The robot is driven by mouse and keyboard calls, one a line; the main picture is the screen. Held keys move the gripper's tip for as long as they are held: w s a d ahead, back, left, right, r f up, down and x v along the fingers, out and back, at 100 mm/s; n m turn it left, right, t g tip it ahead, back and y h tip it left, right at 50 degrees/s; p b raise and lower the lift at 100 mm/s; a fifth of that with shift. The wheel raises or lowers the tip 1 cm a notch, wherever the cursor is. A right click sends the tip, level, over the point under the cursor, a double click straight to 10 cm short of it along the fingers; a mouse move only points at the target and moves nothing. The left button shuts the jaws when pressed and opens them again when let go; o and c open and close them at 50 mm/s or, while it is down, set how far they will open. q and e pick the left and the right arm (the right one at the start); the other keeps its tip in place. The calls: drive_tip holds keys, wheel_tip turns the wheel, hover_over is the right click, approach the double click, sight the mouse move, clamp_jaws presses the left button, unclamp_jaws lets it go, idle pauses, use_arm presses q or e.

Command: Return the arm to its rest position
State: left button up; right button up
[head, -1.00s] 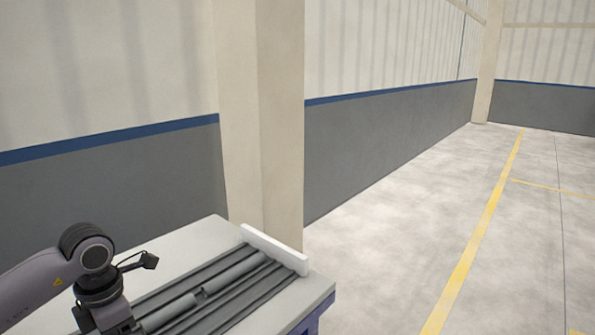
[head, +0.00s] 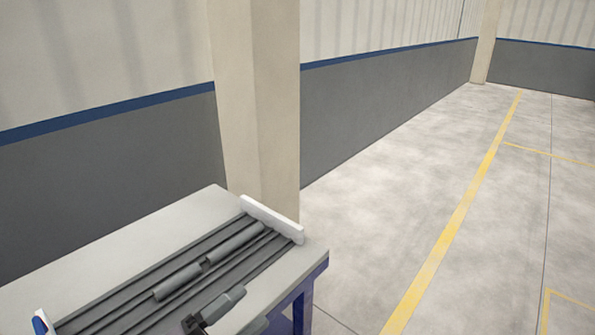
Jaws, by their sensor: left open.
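My left gripper (head: 207,316) shows at the bottom edge of the head view, in front of the near side of the grooved rack. Its jaws are open with nothing seen between them. Most of that arm is out of the picture. Two grey pipes lie end to end in one groove: a far pipe (head: 236,242) and a nearer pipe (head: 178,282). The gripper is apart from both in the picture. My right gripper is not in view.
The grooved rack (head: 108,311) has a white end plate (head: 272,219) at the far end and another (head: 41,322) at lower left. It lies on a pale-topped table (head: 165,222) with blue legs. A pillar (head: 255,110) and wall stand behind. Open floor (head: 400,180) lies right.

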use_arm(q)
drive_tip(key=s+a+f+n+g+y+p, duration=0.1)
drive_tip(key=s+a+f+n+y, duration=0.4)
drive_tip(key=f+n, duration=0.4)
drive_tip(key=s+a+f+n+g+y+p, duration=0.2)
drive_tip(key=s+a+f+n+y, duration=0.4)
drive_tip(key=n, duration=0.5)
wheel_tip(320, 180, down, 3)
drive_tip(key=shift+s+a+r+g+y, duration=0.2)
drive_tip(key=shift+s+g+y, duration=0.1)
drive_tip(key=shift+s+y, duration=0.75)
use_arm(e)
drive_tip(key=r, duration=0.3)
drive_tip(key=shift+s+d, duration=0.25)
use_arm(q)
drive_tip(key=shift+w, duration=0.1)
drive_tip(key=c, duration=0.3)
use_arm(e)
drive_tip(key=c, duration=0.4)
use_arm(q)
drive_tip(key=shift+a, duration=0.1)
drive_tip(key=shift+c, duration=0.2)
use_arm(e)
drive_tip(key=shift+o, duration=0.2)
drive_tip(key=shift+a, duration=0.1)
